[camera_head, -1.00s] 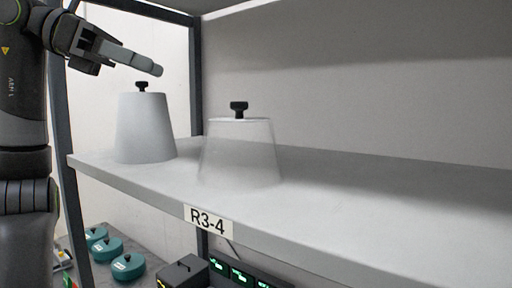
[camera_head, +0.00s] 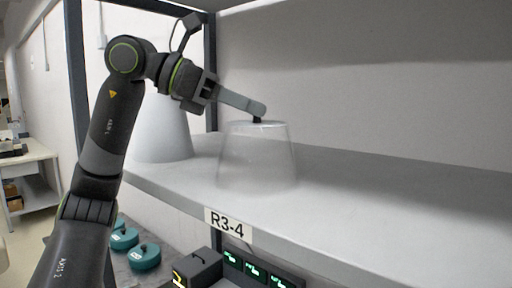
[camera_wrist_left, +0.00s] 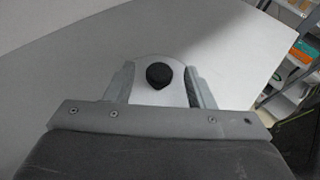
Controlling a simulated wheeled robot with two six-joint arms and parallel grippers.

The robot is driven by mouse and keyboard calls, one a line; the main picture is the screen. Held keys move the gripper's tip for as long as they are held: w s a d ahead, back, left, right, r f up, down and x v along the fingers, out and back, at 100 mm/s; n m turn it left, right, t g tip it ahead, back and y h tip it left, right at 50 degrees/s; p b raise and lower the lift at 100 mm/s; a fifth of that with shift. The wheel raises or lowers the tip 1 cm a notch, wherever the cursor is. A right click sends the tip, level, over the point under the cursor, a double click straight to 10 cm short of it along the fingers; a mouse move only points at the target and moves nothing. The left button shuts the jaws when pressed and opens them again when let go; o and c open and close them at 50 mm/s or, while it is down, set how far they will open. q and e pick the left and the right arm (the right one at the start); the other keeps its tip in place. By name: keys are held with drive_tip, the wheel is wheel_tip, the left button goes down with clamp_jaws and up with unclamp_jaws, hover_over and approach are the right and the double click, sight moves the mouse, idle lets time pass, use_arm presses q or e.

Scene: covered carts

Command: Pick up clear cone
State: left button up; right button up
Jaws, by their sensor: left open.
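The clear cone (camera_head: 256,160) stands upright on the shelf in the head view, a see-through truncated cone with a black knob (camera_head: 257,120) on its flat top. My left gripper (camera_head: 259,108) is at the knob, its fingertips hiding the knob's upper part. In the left wrist view the knob (camera_wrist_left: 159,76) shows between the two spread fingers, with a gap on either side. The gripper is open and holds nothing. My right gripper is not in view.
A white opaque cone (camera_head: 168,138) stands on the shelf (camera_head: 370,205) to the left, partly hidden behind my left arm. The shelf's right part is clear. A dark post (camera_head: 75,60) rises at left. Teal round items (camera_head: 145,257) and dark boxes with green displays (camera_head: 255,270) sit below.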

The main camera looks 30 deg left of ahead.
use_arm(q)
drive_tip(key=shift+x, duration=1.15)
drive_tip(key=shift+a, duration=0.1)
drive_tip(key=shift+s+r, duration=0.1)
drive_tip(key=shift+c, duration=0.3)
drive_tip(key=shift+c, duration=1.3)
clamp_jaws()
